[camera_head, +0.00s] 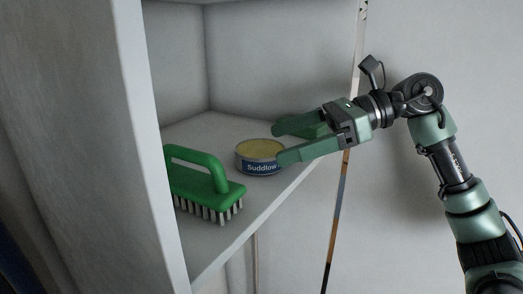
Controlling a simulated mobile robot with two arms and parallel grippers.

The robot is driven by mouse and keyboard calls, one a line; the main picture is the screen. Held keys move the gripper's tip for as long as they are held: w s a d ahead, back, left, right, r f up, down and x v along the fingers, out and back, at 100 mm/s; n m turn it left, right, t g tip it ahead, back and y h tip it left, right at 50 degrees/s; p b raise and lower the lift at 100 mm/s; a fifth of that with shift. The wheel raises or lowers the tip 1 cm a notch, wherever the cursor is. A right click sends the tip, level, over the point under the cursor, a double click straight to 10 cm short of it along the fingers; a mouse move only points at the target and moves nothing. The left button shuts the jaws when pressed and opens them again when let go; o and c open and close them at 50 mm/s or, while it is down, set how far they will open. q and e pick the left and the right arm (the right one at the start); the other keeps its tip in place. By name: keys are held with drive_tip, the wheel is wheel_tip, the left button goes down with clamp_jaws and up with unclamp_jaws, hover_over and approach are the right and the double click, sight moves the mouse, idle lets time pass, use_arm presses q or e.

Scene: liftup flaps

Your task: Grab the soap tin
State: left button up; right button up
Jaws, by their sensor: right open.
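The soap tin (259,164) is a short round tin with a dark blue side lettered "Suddlow" and a yellowish top. It stands upright on the cabinet shelf (222,252), near its front edge. My right gripper (277,143) comes in from the right and is open, with nothing held. One fingertip is at the tin's right front side and the other is behind its top right. I cannot tell whether they touch the tin. My left gripper is not in view.
A green scrub brush (205,182) with pale bristles stands left of the tin. The cabinet's left side wall (150,150) rises close to the brush. The shelf behind the tin is clear.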

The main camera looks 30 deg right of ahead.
sight(259, 148)
drive_tip(key=p+x, duration=0.1)
drive_tip(key=x, duration=0.2)
drive_tip(key=shift+a+r+p, duration=0.15)
drive_tip(key=shift+a+p, duration=0.15)
drive_tip(key=shift+w+a+f, duration=0.5)
drive_tip(key=shift+w+a, duration=0.2)
drive_tip(key=shift+w, duration=0.05)
drive_tip(key=shift+f, duration=0.1)
drive_tip(key=c, duration=1.5)
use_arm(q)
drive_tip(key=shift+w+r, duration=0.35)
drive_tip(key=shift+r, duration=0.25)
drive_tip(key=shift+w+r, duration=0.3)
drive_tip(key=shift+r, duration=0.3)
use_arm(e)
drive_tip(key=shift+c, duration=0.9)
